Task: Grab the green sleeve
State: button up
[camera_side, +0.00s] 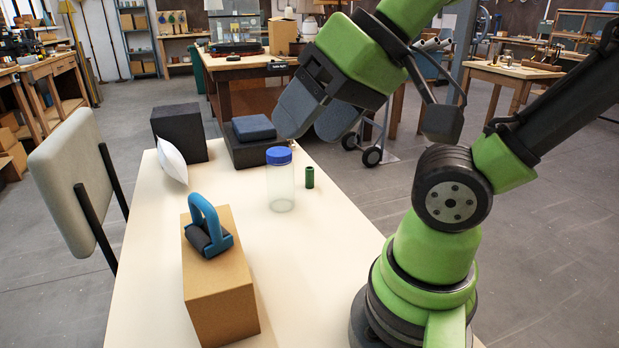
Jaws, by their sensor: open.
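The green sleeve (310,177) is a small dark green tube standing upright on the table, just right of a clear jar. My gripper (312,122) has broad grey fingers and hangs above the table, higher in the picture than the sleeve. Its fingers are apart and nothing shows between them. It does not touch the sleeve.
A clear jar with a blue lid (280,178) stands close left of the sleeve. A cardboard box (222,300) carries a blue-handled roller (207,228). Dark blocks (180,133), a blue pad (253,128) and a white cushion (172,160) are at the back.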

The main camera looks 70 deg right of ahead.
aim_at(309, 169)
jog(key=shift+c, duration=0.2)
